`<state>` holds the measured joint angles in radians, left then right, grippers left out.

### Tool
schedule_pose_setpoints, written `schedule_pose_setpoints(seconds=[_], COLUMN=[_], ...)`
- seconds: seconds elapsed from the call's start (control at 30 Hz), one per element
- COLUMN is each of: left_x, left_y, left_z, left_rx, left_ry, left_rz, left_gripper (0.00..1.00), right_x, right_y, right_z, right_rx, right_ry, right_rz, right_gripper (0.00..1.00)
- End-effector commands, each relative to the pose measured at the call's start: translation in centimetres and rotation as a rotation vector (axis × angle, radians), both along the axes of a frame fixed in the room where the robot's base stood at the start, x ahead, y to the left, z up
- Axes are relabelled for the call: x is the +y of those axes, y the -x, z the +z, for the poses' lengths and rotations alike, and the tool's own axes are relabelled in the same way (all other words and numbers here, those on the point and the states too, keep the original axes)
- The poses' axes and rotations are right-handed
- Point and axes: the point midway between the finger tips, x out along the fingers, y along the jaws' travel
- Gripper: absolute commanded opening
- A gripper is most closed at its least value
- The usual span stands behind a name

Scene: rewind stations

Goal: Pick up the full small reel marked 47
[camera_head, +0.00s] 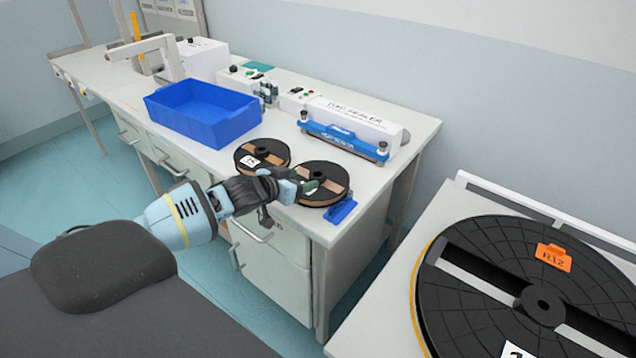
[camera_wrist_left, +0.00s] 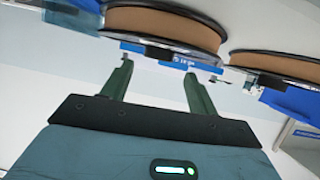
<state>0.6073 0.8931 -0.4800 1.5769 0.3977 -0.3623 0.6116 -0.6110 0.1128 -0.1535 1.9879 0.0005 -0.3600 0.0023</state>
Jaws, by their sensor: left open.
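Two small black reels wound with brown tape lie flat side by side on the bench. The left reel (camera_head: 262,155) carries a white tag that seems to read 15. The right reel (camera_head: 326,172) shows no readable number; my gripper covers part of its near left side. My left gripper (camera_head: 307,187) is open and empty at that edge. In the left wrist view, which appears upside down, the right reel (camera_wrist_left: 165,24) is above the open fingers (camera_wrist_left: 158,82), and the left reel (camera_wrist_left: 278,67) is off to the right. I cannot read 47 anywhere. My right gripper is not in view.
A blue holder (camera_head: 341,211) sits at the bench's front corner beside the right reel. A blue bin (camera_head: 205,113) stands to the left, a heat sealer (camera_head: 345,140) behind. A large black reel (camera_head: 480,255) marked R12 lies on the table at right.

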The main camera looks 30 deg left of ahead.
Motion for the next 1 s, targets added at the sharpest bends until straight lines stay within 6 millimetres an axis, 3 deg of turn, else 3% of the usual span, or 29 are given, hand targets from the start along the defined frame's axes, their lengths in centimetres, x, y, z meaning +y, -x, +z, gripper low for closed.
schedule_pose_setpoints(seconds=[0.5, 0.87, 1.0], left_x=[-0.1, -0.2, -0.2], left_y=[-4.5, -4.9, -4.9], left_z=[-1.6, -1.6, -1.6], left_rx=[0.001, 0.0, 0.0], left_ry=[0.001, 0.0, 0.0], left_rz=[0.0, 0.0, 0.0], left_gripper=[0.59, 0.59, 0.41], right_x=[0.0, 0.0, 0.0], right_y=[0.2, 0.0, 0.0], right_z=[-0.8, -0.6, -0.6], right_rx=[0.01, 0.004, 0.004], right_ry=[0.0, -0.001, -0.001], right_rz=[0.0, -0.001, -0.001], right_gripper=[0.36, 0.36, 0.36])
